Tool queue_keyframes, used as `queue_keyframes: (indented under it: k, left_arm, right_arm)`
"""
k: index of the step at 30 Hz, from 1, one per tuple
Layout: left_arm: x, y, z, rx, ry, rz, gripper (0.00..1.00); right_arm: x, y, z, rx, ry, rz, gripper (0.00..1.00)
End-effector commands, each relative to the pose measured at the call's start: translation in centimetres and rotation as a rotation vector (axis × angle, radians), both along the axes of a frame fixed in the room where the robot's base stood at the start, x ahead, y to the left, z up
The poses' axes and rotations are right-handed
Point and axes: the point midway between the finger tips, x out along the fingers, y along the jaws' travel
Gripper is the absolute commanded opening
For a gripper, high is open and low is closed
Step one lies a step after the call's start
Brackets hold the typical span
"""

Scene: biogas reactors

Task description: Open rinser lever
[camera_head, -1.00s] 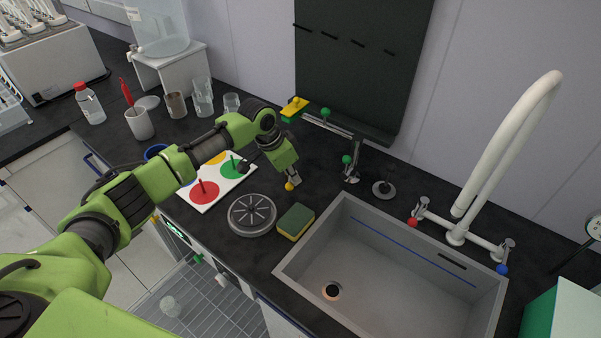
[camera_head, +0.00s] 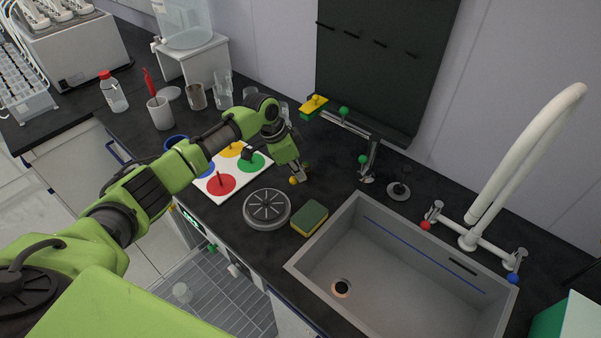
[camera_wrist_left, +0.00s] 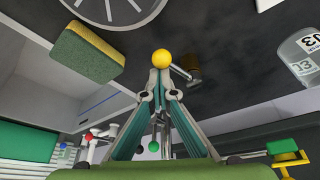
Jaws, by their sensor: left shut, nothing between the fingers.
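The rinser (camera_head: 267,208) is a round grey spoked disc on the dark counter. A lever with a yellow ball (camera_head: 293,181) stands just behind it to the right. The wrist view shows the yellow ball (camera_wrist_left: 161,59) on a thin stem running to a short brownish post (camera_wrist_left: 190,66). My left gripper (camera_head: 297,172) points down at the lever. In the wrist view its fingers (camera_wrist_left: 160,78) meet just below the ball; they are shut and appear empty. Whether they touch the ball or stem I cannot tell. My right gripper is out of view.
A sponge (camera_head: 310,217) lies beside the rinser, left of the grey sink (camera_head: 345,300). A white board with coloured circles (camera_head: 219,185) lies under my left forearm. A stand with a yellow clamp (camera_head: 314,106) and the white tap (camera_head: 500,165) rise behind.

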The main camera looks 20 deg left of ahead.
Motion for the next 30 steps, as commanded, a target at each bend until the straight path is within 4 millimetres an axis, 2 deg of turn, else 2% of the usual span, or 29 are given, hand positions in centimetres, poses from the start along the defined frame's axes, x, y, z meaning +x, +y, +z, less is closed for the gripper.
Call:
queue_keyframes:
  k: [14,17,30]
  left_arm:
    - [-0.1,0.3,0.3,0.004,0.000,0.003,0.00]
    - [-0.2,0.6,1.4,0.003,-0.002,0.001,0.00]
    - [-2.1,2.8,9.5,0.002,-0.002,0.000,0.00]
  right_arm:
    - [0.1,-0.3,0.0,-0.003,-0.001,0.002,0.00]
    - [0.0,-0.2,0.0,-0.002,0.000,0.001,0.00]
    - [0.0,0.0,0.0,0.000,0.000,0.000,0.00]
